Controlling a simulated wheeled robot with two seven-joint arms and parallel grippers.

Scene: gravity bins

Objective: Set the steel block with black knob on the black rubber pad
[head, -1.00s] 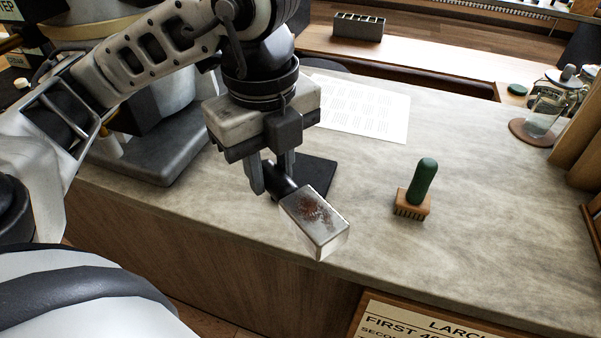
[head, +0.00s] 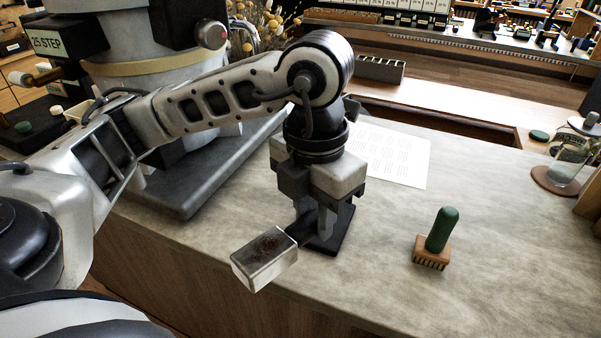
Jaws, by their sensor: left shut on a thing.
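The steel block (head: 264,258) is a shiny box with a brown stained patch on one face. It is tilted on its side, with its black knob (head: 303,232) pointing toward my left gripper (head: 315,222). My left gripper points down and is shut on the knob, holding the block out to the left, near the counter's front edge. The black rubber pad (head: 338,232) lies on the counter behind and below the gripper, partly hidden by it. I cannot tell the exact height of the block over the counter. My right gripper is not in view.
A green-handled brush (head: 437,238) stands on the counter to the right. A printed sheet (head: 393,155) lies behind my gripper. A glass jar (head: 567,160) stands on a round coaster at far right. A large machine (head: 160,75) stands at left. The counter's right middle is clear.

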